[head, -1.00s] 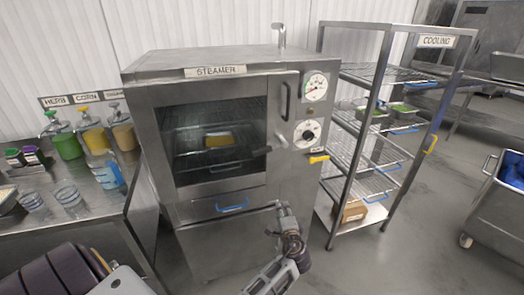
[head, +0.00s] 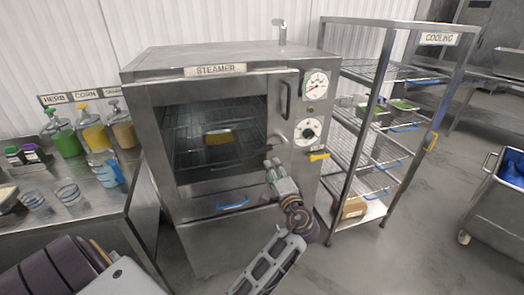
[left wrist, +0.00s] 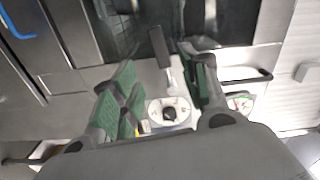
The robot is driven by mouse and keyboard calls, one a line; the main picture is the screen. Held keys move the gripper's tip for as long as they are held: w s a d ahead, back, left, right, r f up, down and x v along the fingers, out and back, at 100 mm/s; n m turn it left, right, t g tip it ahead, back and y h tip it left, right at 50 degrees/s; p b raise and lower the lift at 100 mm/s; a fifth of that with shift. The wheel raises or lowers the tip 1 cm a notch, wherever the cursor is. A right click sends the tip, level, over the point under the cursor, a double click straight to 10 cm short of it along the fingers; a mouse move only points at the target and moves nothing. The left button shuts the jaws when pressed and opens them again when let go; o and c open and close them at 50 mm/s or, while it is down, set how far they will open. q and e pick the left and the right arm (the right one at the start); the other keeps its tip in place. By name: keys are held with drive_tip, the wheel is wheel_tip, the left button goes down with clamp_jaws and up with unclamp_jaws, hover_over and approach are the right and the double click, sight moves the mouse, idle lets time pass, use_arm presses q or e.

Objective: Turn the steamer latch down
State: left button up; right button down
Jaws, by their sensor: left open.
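The steamer (head: 225,58) stands in the middle of the head view, its front window showing a yellow item (head: 219,137) on a rack. Its latch, a lever with a dark grip (left wrist: 158,46), shows between my fingers in the left wrist view; in the head view my gripper largely hides it. My left gripper (head: 273,167) is in front of the steamer's lower right door edge, below the dials. Its green-padded fingers are apart (left wrist: 157,64), one on each side of the lever. I cannot tell whether they touch it. My right gripper is not in view.
The cooling rack (head: 376,108) stands close on the right. A counter with dispensers (head: 95,138) is on the left.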

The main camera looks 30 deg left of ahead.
sight(262, 151)
use_arm(q)
drive_tip(key=p+x, duration=0.2)
drive_tip(key=x, duration=0.9)
drive_tip(key=shift+w+a+p, duration=0.25)
drive_tip(key=shift+p, duration=0.05)
drive_tip(key=shift+x, duration=0.85)
drive_tip(key=shift+w+a, duration=0.1)
clamp_jaws()
